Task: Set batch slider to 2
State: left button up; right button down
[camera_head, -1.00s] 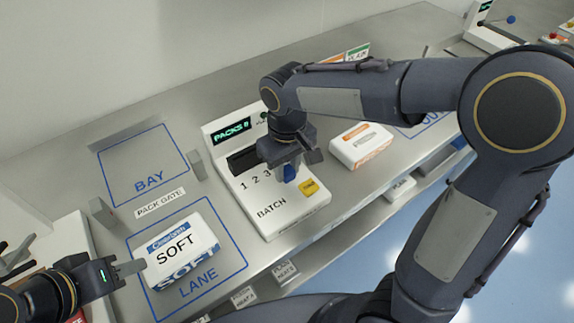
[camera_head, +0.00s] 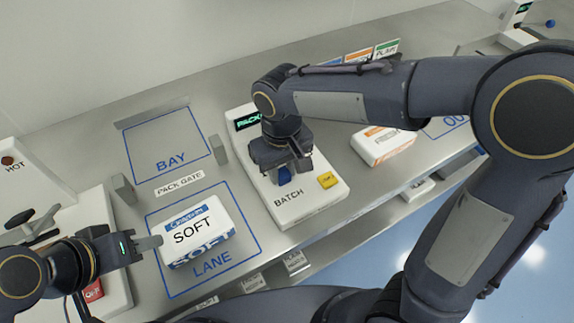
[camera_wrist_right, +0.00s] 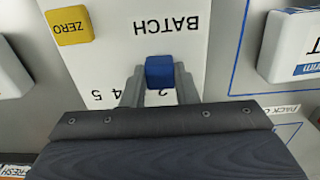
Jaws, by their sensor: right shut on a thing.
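The white batch console (camera_head: 318,207) carries a blue slider knob (camera_head: 284,175), also in the right wrist view (camera_wrist_right: 160,72). My right gripper (camera_head: 284,168) is shut on the knob, one finger on each side (camera_wrist_right: 159,84). In the wrist view the printing is upside down, and the digit 2 lies right by the knob, in line with it; higher digits show to its left. The gripper covers the digits in the head view. My left gripper (camera_head: 156,243) is at the left edge of the SOFT pack; its finger gap is not clear.
The SOFT pack (camera_head: 196,232) lies in the LANE outline. The BAY outline (camera_head: 165,140) is empty. Gate posts (camera_head: 123,189) stand between them. A yellow ZERO button (camera_head: 327,180) is on the console near the knob. An orange-and-white pack (camera_head: 385,145) lies to the right.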

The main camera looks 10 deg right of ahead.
aim_at(282, 172)
jog(key=c, duration=1.1)
grip_release()
jog(key=shift+r, duration=0.15)
notch_tip(282, 172, up, 8)
jog(key=shift+f, duration=0.2)
jog(key=s+d+f+m+t+y, duration=0.1)
jog(key=s+d+m+t, duration=0.1)
jog(key=s+d, duration=0.2)
jog(key=s+d+f+m+t+y, duration=0.1)
jog(key=s+d+m, duration=0.1)
jog(key=s+d, duration=0.3)
jog(key=s+d+f+m+t+y, duration=0.1)
jog(key=s+d+t, duration=0.1)
jog(key=s+d, duration=0.3)
jog(key=shift+s+d+f+m+t+y, duration=0.1)
jog(key=shift+d+f+m+t+y, duration=0.2)
jog(key=shift+d+f+m+y, duration=0.1)
